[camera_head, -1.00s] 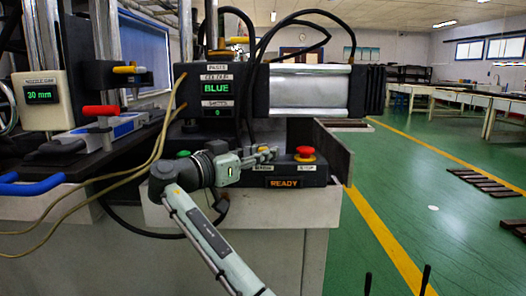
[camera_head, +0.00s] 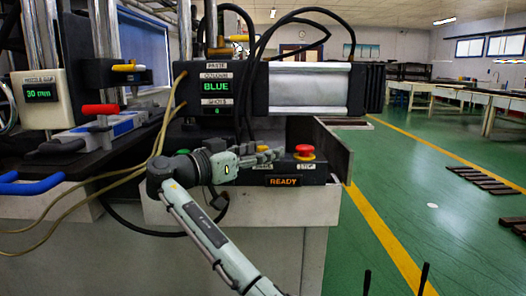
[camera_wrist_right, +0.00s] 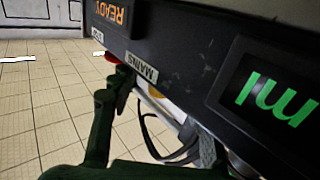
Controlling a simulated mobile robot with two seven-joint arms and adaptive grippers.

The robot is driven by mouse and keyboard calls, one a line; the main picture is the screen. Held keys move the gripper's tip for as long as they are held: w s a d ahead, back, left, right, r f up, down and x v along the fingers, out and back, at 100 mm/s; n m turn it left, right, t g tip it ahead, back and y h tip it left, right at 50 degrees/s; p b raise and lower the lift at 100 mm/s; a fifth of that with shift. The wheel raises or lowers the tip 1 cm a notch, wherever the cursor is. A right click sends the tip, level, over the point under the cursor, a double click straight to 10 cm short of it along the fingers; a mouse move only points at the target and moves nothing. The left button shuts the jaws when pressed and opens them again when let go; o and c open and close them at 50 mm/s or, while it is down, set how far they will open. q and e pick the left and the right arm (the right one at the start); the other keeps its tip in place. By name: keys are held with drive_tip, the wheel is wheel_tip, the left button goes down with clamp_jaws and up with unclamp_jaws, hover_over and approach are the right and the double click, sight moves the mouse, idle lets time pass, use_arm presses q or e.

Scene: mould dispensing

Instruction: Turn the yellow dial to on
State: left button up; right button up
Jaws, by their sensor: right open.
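The yellow dial (camera_wrist_right: 154,92) shows only as a small yellow patch beside the MAINS label in the right wrist view, partly covered by my fingers. My right gripper (camera_head: 274,154) is at the front of the dark control panel (camera_head: 315,175), just above the MAINS label and left of the red stop button. In the right wrist view my right gripper (camera_wrist_right: 143,88) is open, its fingers on either side of the yellow patch. I cannot tell whether they touch it. My left gripper is not in view.
The red stop button (camera_head: 305,152) stands close to my fingertips, above the orange READY display (camera_head: 283,181). The display above reads BLUE (camera_head: 216,86). Loose hoses (camera_head: 150,165) hang left of my forearm.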

sight(258, 151)
drive_tip(key=v, duration=0.6)
drive_tip(key=shift+s+a+r, duration=0.1)
drive_tip(key=shift+s+a, duration=0.05)
drive_tip(key=shift+a, duration=0.05)
drive_tip(key=shift+s+a, duration=0.35)
drive_tip(key=shift+s, duration=0.05)
